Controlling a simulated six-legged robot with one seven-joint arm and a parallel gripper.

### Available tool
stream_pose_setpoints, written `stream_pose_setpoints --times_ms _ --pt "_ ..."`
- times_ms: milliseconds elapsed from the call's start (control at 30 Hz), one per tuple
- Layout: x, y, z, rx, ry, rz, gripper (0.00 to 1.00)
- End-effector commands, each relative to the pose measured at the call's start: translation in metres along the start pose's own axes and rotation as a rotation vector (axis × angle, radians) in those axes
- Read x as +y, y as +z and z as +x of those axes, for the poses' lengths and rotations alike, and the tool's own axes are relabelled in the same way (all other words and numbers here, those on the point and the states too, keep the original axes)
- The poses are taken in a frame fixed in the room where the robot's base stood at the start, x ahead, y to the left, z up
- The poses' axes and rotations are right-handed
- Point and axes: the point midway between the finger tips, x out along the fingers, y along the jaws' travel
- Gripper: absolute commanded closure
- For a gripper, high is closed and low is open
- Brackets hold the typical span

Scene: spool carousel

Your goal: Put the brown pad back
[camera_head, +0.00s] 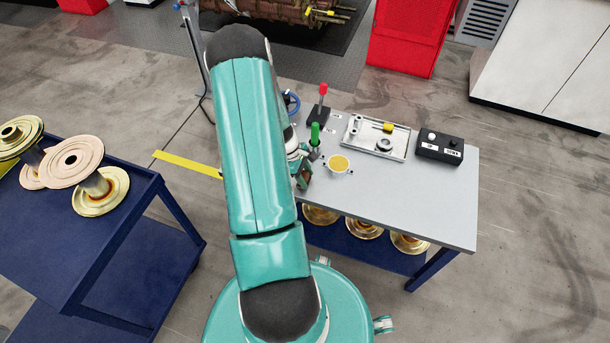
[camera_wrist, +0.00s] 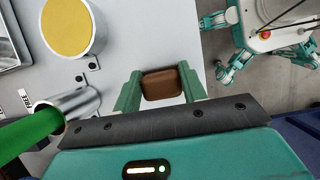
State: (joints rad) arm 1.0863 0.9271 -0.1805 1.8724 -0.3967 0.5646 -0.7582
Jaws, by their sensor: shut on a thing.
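My gripper (camera_wrist: 160,80) is shut on the brown pad (camera_wrist: 163,88), which sits between its two teal fingers in the wrist view. In the head view my gripper (camera_head: 304,178) is at the left part of the grey table (camera_head: 440,215), partly hidden by my arm. The pad shows there only as a small dark patch, and I cannot tell its height above the table. A round yellow-topped fixture (camera_head: 339,163) stands just right of my gripper; it also shows at upper left in the wrist view (camera_wrist: 68,27).
A green-handled tool (camera_head: 315,133) stands in a metal holder close to my gripper. Behind are a red-knobbed lever (camera_head: 322,95), a tray with parts (camera_head: 362,144) and a black button box (camera_head: 440,147). A blue cart (camera_head: 130,195) with spools stands left.

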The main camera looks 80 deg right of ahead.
Motion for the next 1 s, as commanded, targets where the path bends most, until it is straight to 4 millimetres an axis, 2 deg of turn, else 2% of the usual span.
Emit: stream_pose_setpoints --times_ms 100,133,233,533,667,1000 --pt "0.0 -0.001 0.003 0.0 -0.001 0.0 0.8" --pt "0.0 -0.001 0.003 0.0 0.0 0.0 0.55" --pt "0.0 -0.001 0.003 0.0 0.0 0.0 0.37" --pt "0.0 -0.001 0.001 0.0 0.0 0.0 0.37" --pt "0.0 0.0 -0.01 0.0 0.001 0.0 0.37" --pt "0.001 -0.001 -0.08 0.002 0.003 0.0 0.37"
